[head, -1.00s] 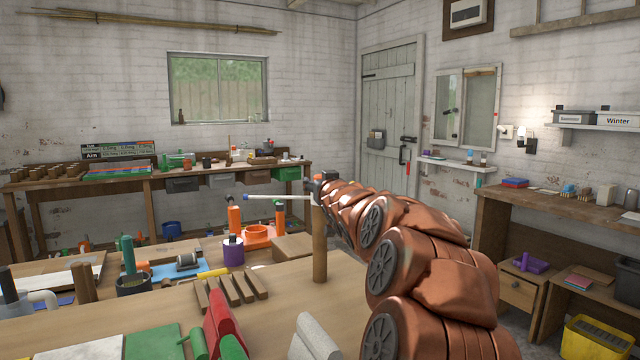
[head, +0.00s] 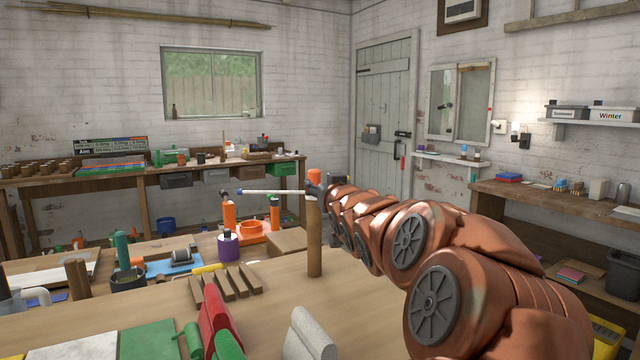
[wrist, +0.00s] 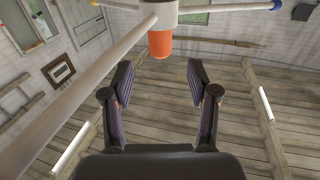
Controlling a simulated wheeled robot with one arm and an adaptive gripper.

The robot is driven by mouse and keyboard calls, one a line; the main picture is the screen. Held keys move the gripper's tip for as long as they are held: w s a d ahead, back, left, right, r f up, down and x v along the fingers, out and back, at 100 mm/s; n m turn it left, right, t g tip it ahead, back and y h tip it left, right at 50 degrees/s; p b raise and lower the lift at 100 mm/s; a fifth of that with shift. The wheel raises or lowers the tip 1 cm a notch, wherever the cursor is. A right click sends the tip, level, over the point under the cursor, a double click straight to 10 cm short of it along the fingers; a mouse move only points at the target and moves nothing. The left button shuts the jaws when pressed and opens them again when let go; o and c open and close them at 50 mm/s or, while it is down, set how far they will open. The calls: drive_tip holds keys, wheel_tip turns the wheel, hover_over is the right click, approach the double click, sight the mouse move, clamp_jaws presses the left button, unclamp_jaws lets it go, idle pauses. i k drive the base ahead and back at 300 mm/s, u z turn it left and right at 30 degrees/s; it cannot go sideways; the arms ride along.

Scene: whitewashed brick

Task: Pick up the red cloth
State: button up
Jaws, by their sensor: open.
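A red upright piece (head: 213,322) with a thick rounded top edge stands at the near edge of the wooden table in the head view. It may be the red cloth, but I cannot tell its material. A grey piece (head: 312,333) of similar form and a green one (head: 229,346) stand close by. My gripper (wrist: 160,75) is open in the wrist view, with nothing between its fingers and roof boards behind. In the head view its fingers cannot be made out, and my copper arm ends near a wooden post, far from the red piece.
The wooden post (head: 315,240) stands on the table (head: 370,310) with a white rod (head: 275,192) at its top. An orange tip (wrist: 160,43) and white rods lie close beyond my fingers in the wrist view. Wooden slats (head: 232,284) and a purple pot (head: 229,246) stand left of the post.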

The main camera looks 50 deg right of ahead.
sight(214, 316)
drive_tip(key=k, duration=1)
